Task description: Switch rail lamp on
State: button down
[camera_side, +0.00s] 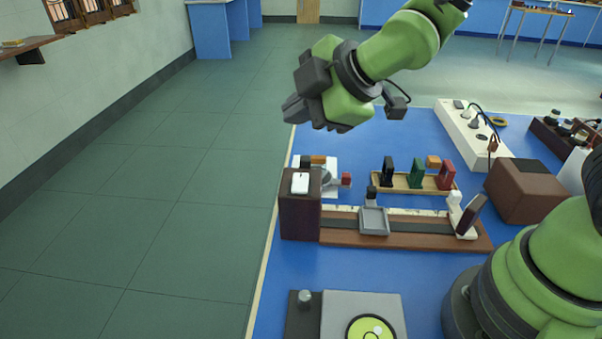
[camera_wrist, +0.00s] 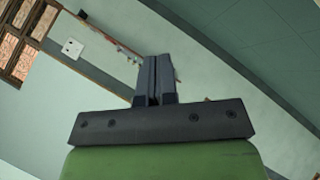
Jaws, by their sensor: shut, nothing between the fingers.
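A dark brown box (camera_side: 300,218) stands at the left end of a bench rail (camera_side: 425,227) in the side view; I take it for the rail lamp. A white switch plate (camera_side: 300,183) lies on its top. I cannot tell which way the switch is set, and no light shows from the box. My gripper (camera_side: 292,110) is in the air above and behind the box, pointing left and down, clear of everything. Its fingers are together and empty, as the wrist view (camera_wrist: 156,76) also shows. The wrist view shows neither box nor switch.
The rail carries a grey tray-like holder (camera_side: 374,221) and a tilted dark plate on a white mount (camera_side: 468,215). Behind stands a wooden rack (camera_side: 405,183) with black, green and red pieces. A brown box (camera_side: 527,190) is at right.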

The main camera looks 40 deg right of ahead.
aim_at(301, 179)
jog(key=shift+f, duration=0.1)
jog(key=shift+w+d+f, duration=0.15)
jog(key=shift+f, duration=1.25)
jog(key=shift+w+d+f, duration=0.15)
jog(key=shift+f, duration=1.3)
jog(key=shift+w+d+f, duration=0.15)
jog(key=shift+f, duration=1.25)
jog(key=shift+f, duration=0.1)
jog(key=shift+f, duration=0.35)
jog(key=shift+d+f, duration=0.1)
jog(key=shift+f, duration=0.25)
jog(key=shift+r, duration=0.1)
jog(key=shift+r, duration=0.75)
jog(key=shift+r, duration=0.1)
jog(key=shift+s+a+r, duration=0.15)
jog(key=shift+a+r, duration=0.05)
jog(key=shift+r, duration=1)
jog(key=shift+s+a+r, duration=0.1)
jog(key=shift+a+r, duration=0.05)
jog(key=shift+r, duration=1)
